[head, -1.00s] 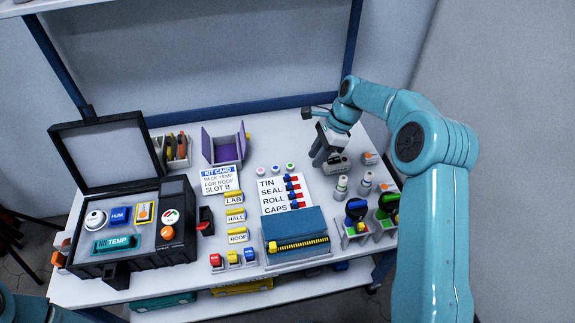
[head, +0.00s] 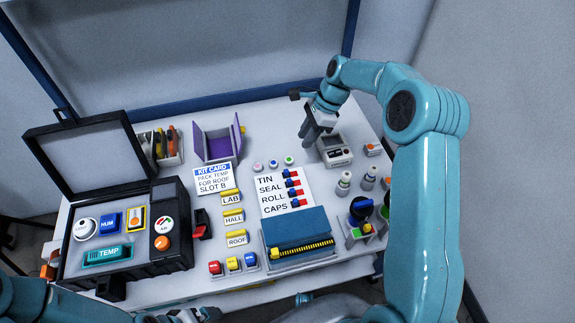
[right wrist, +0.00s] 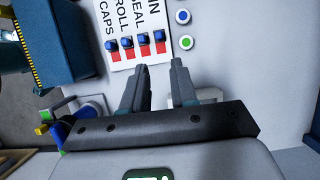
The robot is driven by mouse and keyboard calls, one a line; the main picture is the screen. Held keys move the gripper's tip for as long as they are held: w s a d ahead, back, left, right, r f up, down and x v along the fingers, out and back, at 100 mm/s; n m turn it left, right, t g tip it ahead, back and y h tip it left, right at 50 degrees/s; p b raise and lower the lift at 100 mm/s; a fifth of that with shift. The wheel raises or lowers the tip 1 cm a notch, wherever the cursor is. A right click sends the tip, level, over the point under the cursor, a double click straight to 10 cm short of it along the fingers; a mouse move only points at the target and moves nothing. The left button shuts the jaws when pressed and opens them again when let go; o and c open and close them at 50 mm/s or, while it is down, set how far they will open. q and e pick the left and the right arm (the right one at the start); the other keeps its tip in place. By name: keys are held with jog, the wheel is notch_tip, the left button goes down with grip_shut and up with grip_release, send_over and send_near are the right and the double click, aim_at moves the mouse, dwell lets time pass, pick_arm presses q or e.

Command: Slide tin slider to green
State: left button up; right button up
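The label board (head: 268,207) with the words TIN, SEAL, ROLL and CAPS lies mid-table. The tin slider (head: 291,173) is at its top row, with a blue knob and red showing at its right. In the right wrist view the tin slider (right wrist: 159,36) is the rightmost of the row, with red below its blue knob. My right gripper (head: 312,132) is above the table behind the board, apart from it. Its fingers (right wrist: 158,78) are spread and empty, pointing toward the slider row. My left arm shows at the lower left; its gripper end is mostly cut off.
Round buttons (head: 273,164) lie behind the board. An open black case (head: 128,254) is at left.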

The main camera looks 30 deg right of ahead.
aim_at(287, 171)
jog(key=x, duration=0.7)
jog(key=b+x, duration=0.1)
jog(key=x, duration=0.6)
jog(key=shift+s+a+f, duration=0.1)
jog(key=shift+s, duration=0.1)
